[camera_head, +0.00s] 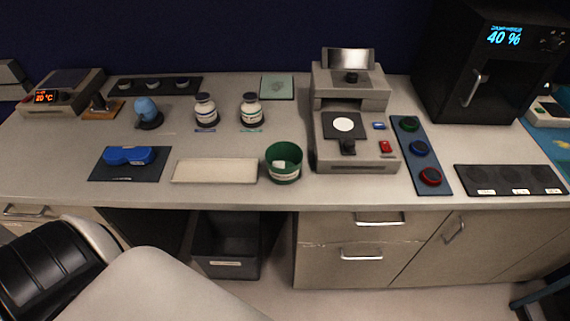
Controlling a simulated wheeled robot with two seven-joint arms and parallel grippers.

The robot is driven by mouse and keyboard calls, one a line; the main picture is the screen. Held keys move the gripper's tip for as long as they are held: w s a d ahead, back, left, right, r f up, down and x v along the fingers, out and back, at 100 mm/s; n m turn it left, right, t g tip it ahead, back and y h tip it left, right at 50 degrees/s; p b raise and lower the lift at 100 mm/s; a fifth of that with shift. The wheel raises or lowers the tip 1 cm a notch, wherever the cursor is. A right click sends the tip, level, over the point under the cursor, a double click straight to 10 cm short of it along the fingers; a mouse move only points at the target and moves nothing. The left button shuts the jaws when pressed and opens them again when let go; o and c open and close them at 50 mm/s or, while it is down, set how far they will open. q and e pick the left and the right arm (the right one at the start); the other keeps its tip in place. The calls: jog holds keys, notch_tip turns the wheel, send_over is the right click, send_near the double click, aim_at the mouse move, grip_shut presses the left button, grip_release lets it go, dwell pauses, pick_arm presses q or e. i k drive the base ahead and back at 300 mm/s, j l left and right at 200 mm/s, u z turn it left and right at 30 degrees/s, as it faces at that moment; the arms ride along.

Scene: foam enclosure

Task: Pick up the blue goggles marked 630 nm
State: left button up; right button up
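The blue goggles (128,155) lie on a dark mat (101,173) at the front left of the bench. A small light label shows on the mat's front edge; it is too small to read, and I see no 630 nm marking clearly. Nothing touches the goggles from above. Neither of my grippers is in view; pale and black parts at the lower left corner appear to be my own body.
A white pad (214,171) and a green cup (283,163) stand to the right of the goggles. A blue rounded object (147,112) and two labelled bottles (205,110) are behind. A grey instrument (357,155) stands farther right. An open bin (226,247) sits under the bench.

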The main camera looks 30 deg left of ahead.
aim_at(113, 155)
jog(key=k+j+u, duration=0.1)
jog(key=u, duration=1.95)
jog(key=k+j, duration=0.05)
jog(key=j, duration=0.05)
